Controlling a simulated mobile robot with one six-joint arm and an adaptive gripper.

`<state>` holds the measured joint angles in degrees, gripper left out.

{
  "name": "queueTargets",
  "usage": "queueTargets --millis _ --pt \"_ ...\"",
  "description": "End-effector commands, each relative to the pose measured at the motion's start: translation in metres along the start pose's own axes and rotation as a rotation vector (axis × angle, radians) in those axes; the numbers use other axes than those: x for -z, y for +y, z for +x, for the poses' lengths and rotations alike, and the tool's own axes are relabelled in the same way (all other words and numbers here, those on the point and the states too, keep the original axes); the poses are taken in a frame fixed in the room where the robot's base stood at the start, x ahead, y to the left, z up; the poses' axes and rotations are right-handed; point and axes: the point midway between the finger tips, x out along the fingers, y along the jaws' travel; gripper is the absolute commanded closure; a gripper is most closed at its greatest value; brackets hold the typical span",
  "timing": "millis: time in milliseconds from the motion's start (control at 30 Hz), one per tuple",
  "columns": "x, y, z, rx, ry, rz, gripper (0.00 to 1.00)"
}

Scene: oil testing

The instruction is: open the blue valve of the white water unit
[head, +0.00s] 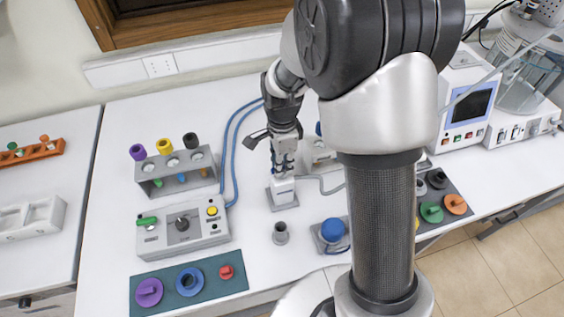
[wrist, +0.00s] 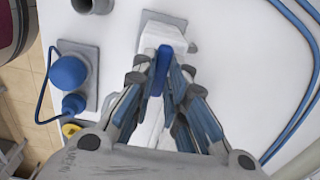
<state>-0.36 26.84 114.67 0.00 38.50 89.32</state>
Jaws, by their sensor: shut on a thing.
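The white water unit (head: 283,190) stands on a grey base plate near the middle of the table in the head view. In the wrist view its white body (wrist: 163,36) shows beyond my fingers. The blue valve (wrist: 160,68) is a slim blue lever on the unit, lying between my fingertips in the wrist view. My gripper (head: 284,168) is above the unit, pointing down. In the wrist view my gripper (wrist: 161,78) is shut on the blue valve. In the head view the fingers hide most of the valve.
A grey control box (head: 182,227) and a rack (head: 177,170) with coloured caps stand to the left. A small grey cup (head: 280,233) and a blue round device (head: 332,231) stand in front. Blue tubes (head: 232,150) run left of my gripper.

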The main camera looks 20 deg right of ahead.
Motion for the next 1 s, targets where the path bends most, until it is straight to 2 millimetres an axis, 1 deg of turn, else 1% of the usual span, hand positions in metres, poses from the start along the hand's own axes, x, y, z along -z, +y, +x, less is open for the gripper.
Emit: queueTargets --millis 167,367,1000 --pt "0.0 -0.0001 -0.0004 0.0 0.0 -0.065 1.0" --pt "0.0 -0.0002 -0.0007 0.001 0.0 -0.208 1.0" --pt "0.0 -0.0006 -0.0009 0.001 0.001 -0.812 1.0"
